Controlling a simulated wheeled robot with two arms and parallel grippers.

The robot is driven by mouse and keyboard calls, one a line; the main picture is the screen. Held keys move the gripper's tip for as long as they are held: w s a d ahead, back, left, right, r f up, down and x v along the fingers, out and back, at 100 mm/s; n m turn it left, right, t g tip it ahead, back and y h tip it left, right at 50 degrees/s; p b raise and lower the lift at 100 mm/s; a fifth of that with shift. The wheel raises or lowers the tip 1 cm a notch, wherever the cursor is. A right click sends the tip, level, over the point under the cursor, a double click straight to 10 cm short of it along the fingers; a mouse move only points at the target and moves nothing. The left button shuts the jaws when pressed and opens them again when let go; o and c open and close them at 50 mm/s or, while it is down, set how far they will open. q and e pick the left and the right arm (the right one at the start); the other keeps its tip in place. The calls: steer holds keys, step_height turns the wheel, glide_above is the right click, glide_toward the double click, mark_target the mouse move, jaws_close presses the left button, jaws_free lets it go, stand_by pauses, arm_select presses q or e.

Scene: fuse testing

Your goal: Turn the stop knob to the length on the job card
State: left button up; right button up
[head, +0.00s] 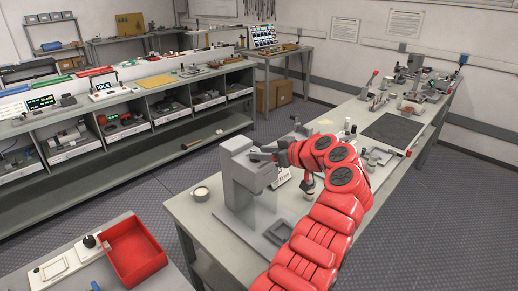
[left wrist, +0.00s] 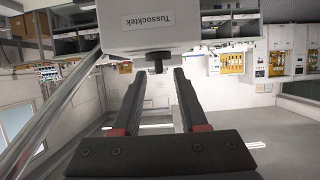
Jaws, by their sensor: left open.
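A grey upright press-like machine (head: 239,185) stands on the near end of the long table. My left gripper (head: 262,154) is at its upper right side, at the end of the red arm. In the left wrist view, a pale housing marked Tussocktek (left wrist: 175,28) fills the top. A small dark knob (left wrist: 157,60) sticks out of it. My left gripper (left wrist: 160,74) is open, its two dark fingers on either side of the knob, with gaps showing. The knob is not distinguishable in the head view. A white card (head: 283,178) stands beside the machine; its writing is too small to read surely.
A red tray (head: 134,250) lies at the lower left. A small round pot (head: 201,194) stands left of the machine. A dark mat (head: 393,130) and several small tools lie farther along the table (head: 192,220). A long bench with shelves (head: 118,135) runs at left.

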arm_select(q)
steer(key=shift+x, duration=0.8)
jaws_close()
